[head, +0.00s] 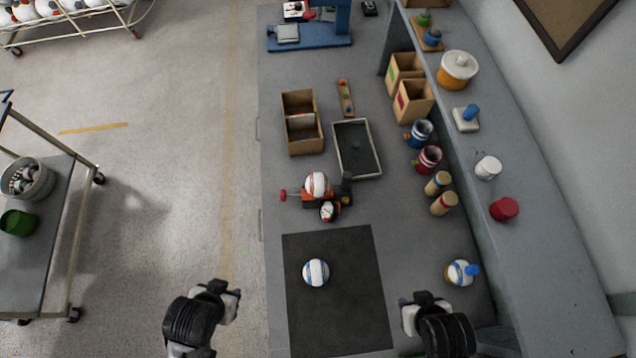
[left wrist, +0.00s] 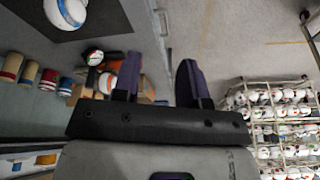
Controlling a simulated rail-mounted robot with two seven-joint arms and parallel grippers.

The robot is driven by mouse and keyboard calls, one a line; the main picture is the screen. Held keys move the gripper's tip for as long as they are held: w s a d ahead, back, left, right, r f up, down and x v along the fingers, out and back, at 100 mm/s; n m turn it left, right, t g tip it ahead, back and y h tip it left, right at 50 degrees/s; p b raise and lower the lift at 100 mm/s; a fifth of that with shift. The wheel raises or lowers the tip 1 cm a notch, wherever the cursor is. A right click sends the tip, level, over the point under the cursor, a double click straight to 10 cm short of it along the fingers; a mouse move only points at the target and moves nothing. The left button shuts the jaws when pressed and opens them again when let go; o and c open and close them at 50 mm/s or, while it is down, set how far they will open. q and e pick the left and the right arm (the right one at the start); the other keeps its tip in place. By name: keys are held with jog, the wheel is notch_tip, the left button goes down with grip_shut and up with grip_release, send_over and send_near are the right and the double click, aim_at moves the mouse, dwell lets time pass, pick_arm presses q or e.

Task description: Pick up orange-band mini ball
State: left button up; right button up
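The orange-band mini ball (head: 317,185), white with an orange stripe, rests on a small orange-and-black device with a round dial (head: 328,211) beyond the dark mat. In the left wrist view the ball (left wrist: 94,57) shows left of the fingers. A white ball with blue bands (head: 316,272) lies on the mat (head: 350,315). My left gripper (head: 228,292) is left of the mat, well short of the orange-band ball; its fingers (left wrist: 158,80) are apart and empty. My right gripper (head: 422,298) is right of the mat and holds nothing visible; its finger gap is unclear.
A wooden divided box (head: 302,136) and a black tray (head: 375,150) stand beyond the device. Tins, wooden cylinders (head: 443,204) and another blue-marked ball (head: 460,272) line the right side. A raised shelf (head: 540,240) bounds the bench's right. A cart (head: 50,250) stands at left.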

pick_arm(q)
jog(key=o, duration=1.1)
jog(key=shift+r, duration=0.15)
